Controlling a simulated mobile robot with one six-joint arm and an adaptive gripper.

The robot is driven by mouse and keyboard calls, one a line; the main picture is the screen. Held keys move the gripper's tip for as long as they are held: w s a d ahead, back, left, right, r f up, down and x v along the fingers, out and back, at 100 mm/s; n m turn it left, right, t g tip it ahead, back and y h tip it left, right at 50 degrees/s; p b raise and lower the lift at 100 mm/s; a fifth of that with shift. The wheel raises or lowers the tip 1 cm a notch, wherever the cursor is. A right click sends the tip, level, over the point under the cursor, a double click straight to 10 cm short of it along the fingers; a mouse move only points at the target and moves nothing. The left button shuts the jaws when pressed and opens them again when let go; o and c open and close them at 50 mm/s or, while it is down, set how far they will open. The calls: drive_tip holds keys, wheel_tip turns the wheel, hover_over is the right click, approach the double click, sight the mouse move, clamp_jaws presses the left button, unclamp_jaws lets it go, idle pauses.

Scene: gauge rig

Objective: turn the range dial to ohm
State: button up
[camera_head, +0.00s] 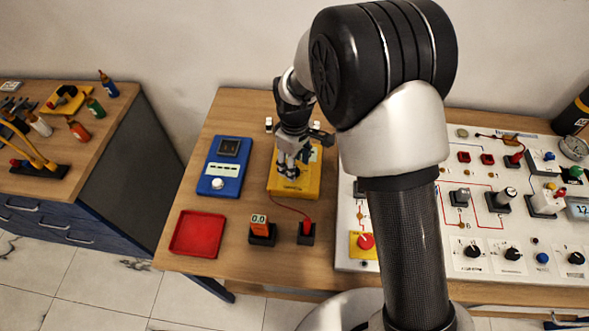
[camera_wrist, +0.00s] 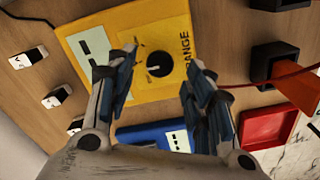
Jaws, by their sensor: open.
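The range dial (camera_wrist: 159,64) is a round black knob with a white pointer line on a yellow meter (camera_wrist: 185,20). The word RANGE is printed beside the dial. My gripper (camera_wrist: 160,78) is open in the wrist view, one finger to each side of the dial in the picture, and nothing is between the fingers. I cannot tell how far above the dial the fingertips are. In the head view my gripper (camera_head: 290,165) is over the yellow meter (camera_head: 283,187) and hides the dial and most of the panel. The scale marks are too small to read.
A blue device (camera_head: 220,180) stands left of the meter, with a red tray (camera_head: 197,233) in front of it. A white panel (camera_head: 430,270) with switches fills the right side.

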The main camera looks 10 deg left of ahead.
drive_tip(key=shift+f, duration=1.3)
drive_tip(key=shift+c, duration=0.4)
drive_tip(key=c, duration=1)
drive_tip(key=shift+m, duration=0.4)
drive_tip(key=m, duration=0.4)
drive_tip(key=shift+m, duration=0.3)
drive_tip(key=shift+m+p, duration=0.5)
drive_tip(key=shift+m, duration=1.8)
